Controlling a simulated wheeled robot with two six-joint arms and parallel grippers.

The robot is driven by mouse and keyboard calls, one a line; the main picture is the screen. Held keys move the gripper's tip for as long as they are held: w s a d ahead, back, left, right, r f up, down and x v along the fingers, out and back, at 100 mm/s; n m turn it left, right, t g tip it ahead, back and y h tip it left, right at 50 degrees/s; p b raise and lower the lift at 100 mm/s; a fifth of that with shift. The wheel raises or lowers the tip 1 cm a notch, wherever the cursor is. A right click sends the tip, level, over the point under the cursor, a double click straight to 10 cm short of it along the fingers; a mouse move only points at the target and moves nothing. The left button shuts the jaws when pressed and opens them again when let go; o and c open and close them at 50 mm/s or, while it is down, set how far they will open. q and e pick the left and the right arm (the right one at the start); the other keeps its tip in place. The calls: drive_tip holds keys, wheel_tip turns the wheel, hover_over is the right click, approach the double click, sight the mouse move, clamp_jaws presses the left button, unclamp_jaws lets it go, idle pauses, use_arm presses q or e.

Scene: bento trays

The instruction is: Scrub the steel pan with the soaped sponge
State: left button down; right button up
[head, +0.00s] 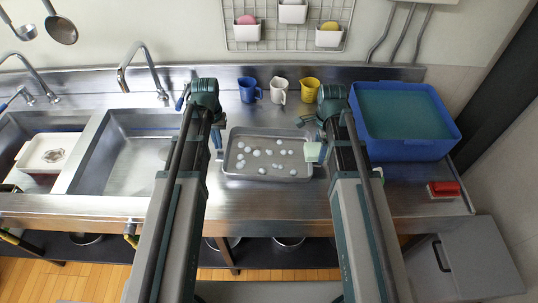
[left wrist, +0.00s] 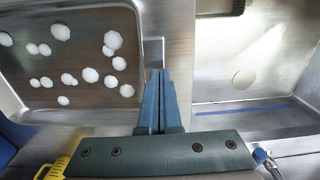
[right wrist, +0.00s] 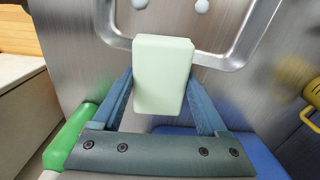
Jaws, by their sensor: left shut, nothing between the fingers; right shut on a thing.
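The steel pan (head: 266,177) lies on the counter between my arms, with several white foam blobs scattered over its brownish-grey floor. It also fills the upper left of the left wrist view (left wrist: 85,98). My right gripper (head: 318,141) is shut on a pale green sponge (head: 313,152), at the pan's right edge. In the right wrist view the sponge (right wrist: 162,75) sits between the two fingers and overlaps the pan's rim; I cannot tell whether it touches. My left gripper (head: 218,141) is shut and empty, just left of the pan.
Blue (head: 247,90), white (head: 280,91) and yellow (head: 310,90) mugs stand behind the pan. A blue bin (head: 405,150) and a red-handled brush (head: 443,189) are at right. A steel sink (head: 135,155) lies left; a further sink holds a white container (head: 50,152).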

use_arm(q)
drive_tip(key=shift+f+b, duration=0.65)
drive_tip(key=shift+b, duration=0.05)
use_arm(e)
drive_tip(key=shift+f, duration=0.65)
